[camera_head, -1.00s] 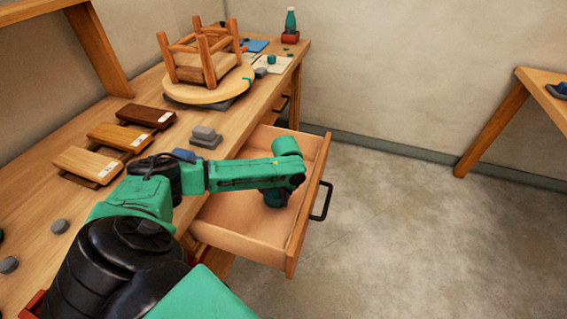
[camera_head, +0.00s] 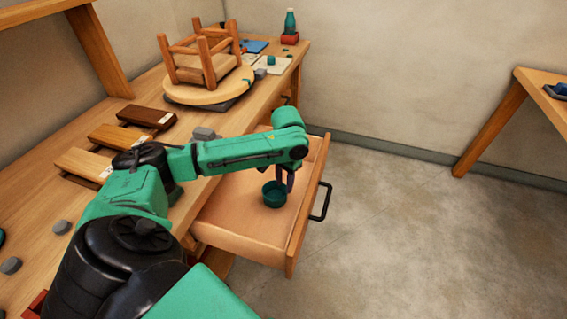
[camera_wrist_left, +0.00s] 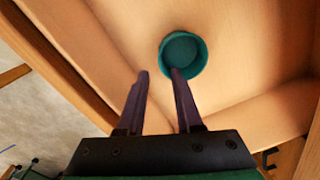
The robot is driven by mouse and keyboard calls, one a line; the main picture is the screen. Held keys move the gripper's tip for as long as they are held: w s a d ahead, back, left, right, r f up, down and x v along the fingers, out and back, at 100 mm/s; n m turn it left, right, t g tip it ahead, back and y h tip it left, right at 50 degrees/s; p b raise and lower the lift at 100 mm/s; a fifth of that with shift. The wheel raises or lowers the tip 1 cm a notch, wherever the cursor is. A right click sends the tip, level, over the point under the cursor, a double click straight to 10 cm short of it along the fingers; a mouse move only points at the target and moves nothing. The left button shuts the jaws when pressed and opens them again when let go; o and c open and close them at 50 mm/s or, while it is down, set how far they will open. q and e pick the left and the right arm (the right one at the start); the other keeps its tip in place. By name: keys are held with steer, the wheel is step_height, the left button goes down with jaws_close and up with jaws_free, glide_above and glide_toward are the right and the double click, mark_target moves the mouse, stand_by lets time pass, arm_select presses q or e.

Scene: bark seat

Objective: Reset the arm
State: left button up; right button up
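My left arm reaches over the open wooden drawer (camera_head: 232,222) of the workbench. My left gripper (camera_head: 286,182) points down into the drawer. In the left wrist view its two dark fingers (camera_wrist_left: 158,76) are spread apart with nothing between them. A round teal cup (camera_head: 274,195) stands on the drawer floor, close beside the gripper in the head view. In the left wrist view the cup (camera_wrist_left: 184,52) lies beyond the fingertips, and the right finger overlaps its near rim. My right gripper is not in view.
An upturned wooden stool (camera_head: 207,75) stands on the bench, with several wooden blocks (camera_head: 115,138) nearer me. A grey block (camera_head: 204,134) lies behind my arm. The drawer's black handle (camera_head: 321,202) sticks out over clear floor.

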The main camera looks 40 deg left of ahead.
arm_select(q)
step_height(320, 180, up, 3)
steer(key=shift+r, duration=0.1)
stand_by(0.4)
